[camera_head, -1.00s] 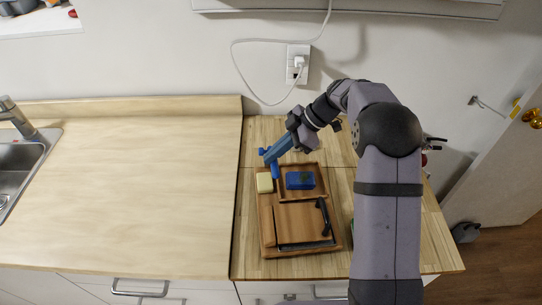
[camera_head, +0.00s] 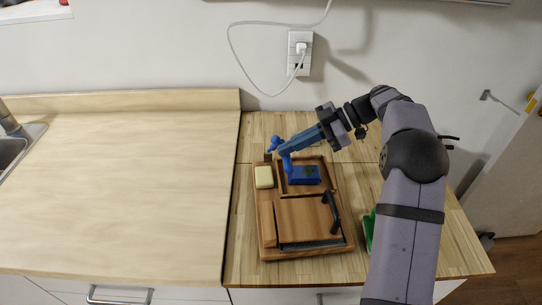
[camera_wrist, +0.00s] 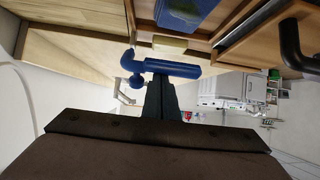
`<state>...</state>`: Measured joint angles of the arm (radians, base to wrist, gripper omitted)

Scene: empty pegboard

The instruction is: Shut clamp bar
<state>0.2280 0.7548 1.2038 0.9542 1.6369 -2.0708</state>
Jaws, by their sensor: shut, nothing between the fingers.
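A wooden board (camera_head: 262,240) lies on the right-hand wooden counter. A dark bar with a raised handle (camera_head: 332,212), which looks like the clamp bar, stands at the board's right side; the handle also shows in the wrist view (camera_wrist: 291,42). A dark strip (camera_head: 312,244) runs along the board's front edge; I cannot tell whether it belongs to the bar.
A green object (camera_head: 369,230) is right of the board, partly hidden by my arm. The left counter (camera_head: 130,190) is clear.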

